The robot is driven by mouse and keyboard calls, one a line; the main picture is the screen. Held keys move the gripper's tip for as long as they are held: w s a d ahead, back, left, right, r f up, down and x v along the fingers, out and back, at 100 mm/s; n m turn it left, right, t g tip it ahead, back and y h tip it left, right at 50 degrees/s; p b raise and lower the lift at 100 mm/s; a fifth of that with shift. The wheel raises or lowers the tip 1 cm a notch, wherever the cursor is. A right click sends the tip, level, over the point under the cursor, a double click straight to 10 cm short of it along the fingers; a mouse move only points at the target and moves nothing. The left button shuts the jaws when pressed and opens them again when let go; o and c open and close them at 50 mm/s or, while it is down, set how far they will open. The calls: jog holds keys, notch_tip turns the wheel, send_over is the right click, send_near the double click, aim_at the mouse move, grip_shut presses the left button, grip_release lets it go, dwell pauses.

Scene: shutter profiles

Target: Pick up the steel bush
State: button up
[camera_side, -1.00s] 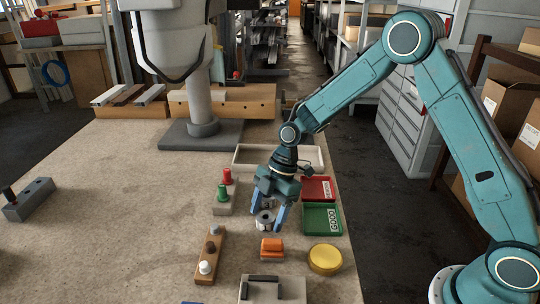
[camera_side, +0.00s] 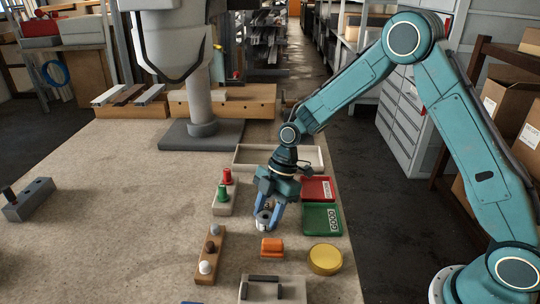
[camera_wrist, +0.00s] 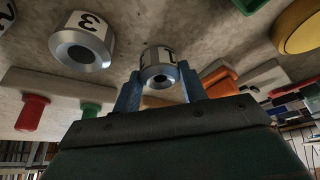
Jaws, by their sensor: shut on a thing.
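A steel bush (camera_wrist: 158,72) with a white label bearing a black mark sits between my two blue fingers in the wrist view. My gripper (camera_side: 264,217) is shut on this bush, which also shows low between the fingers in the side view (camera_side: 262,225). I cannot tell whether it touches the table. A second steel bush (camera_wrist: 82,42), labelled 3, stands to the left in the wrist view. Part of another labelled one (camera_wrist: 6,12) shows at the top left corner. In the side view my fingers hide much of this group.
A green tray (camera_side: 340,229) and red tray (camera_side: 328,181) lie to the right. An orange block (camera_side: 272,243) and yellow round piece (camera_side: 325,259) are nearer the camera. A wooden peg block (camera_side: 213,241) and a grey block with red and green pegs (camera_side: 222,210) stand left. The table's left is mostly clear.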

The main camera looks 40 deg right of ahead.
aim_at(270, 213)
jog(key=shift+r, duration=0.15)
notch_tip(270, 213, up, 20)
dwell(0.7)
dwell(0.5)
jog(key=d, duration=1.9)
jog(key=shift+d+r, duration=0.2)
jog(key=shift+d, duration=0.2)
notch_tip(270, 213, down, 16)
jog(key=shift+r, duration=0.15)
